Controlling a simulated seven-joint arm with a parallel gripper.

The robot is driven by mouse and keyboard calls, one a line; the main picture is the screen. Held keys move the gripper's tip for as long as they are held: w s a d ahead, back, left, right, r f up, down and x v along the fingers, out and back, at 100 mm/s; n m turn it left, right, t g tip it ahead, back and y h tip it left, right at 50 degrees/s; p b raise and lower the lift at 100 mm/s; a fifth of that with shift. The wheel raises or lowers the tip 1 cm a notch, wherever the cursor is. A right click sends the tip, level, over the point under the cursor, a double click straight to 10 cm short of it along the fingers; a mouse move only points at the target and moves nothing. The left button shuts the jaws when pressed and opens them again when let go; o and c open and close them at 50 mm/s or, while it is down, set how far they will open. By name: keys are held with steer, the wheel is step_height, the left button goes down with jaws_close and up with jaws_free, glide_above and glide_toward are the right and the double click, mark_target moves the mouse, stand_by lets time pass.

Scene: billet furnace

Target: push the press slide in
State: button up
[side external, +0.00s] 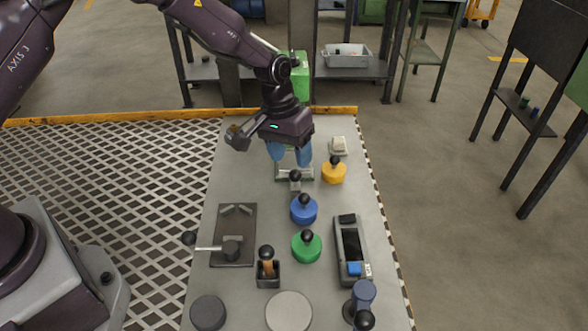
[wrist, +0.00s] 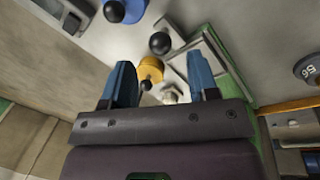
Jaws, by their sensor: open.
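The press slide (side external: 295,185) is a small grey block with a black ball knob, at the front of a pale, green-edged base (side external: 308,173) near the far end of the table. In the wrist view its black knob (wrist: 160,43) stands beyond my fingers, with the green-edged base (wrist: 213,62) to its right. My gripper (side external: 290,154) points down over the base, behind the knob in the side view. Its two blue fingers (wrist: 163,86) are apart with nothing held between them. The fingertips partly hide the base, and I cannot tell whether they touch it.
A yellow knobbed puck (side external: 334,172) stands close to the right of the base, with a white block (side external: 338,146) behind it. Blue (side external: 304,211) and green (side external: 307,247) knobbed pucks stand nearer. A lever plate (side external: 233,220) lies front left and a grey slider box (side external: 351,250) front right.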

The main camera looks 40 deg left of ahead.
mark_target(294, 170)
steer(key=shift+w+d+f, duration=0.1)
steer(key=shift+d+f, duration=0.15)
steer(key=shift+f, duration=0.85)
steer(key=shift+d+f, duration=0.2)
steer(key=shift+f, duration=0.9)
steer(key=shift+c, duration=0.2)
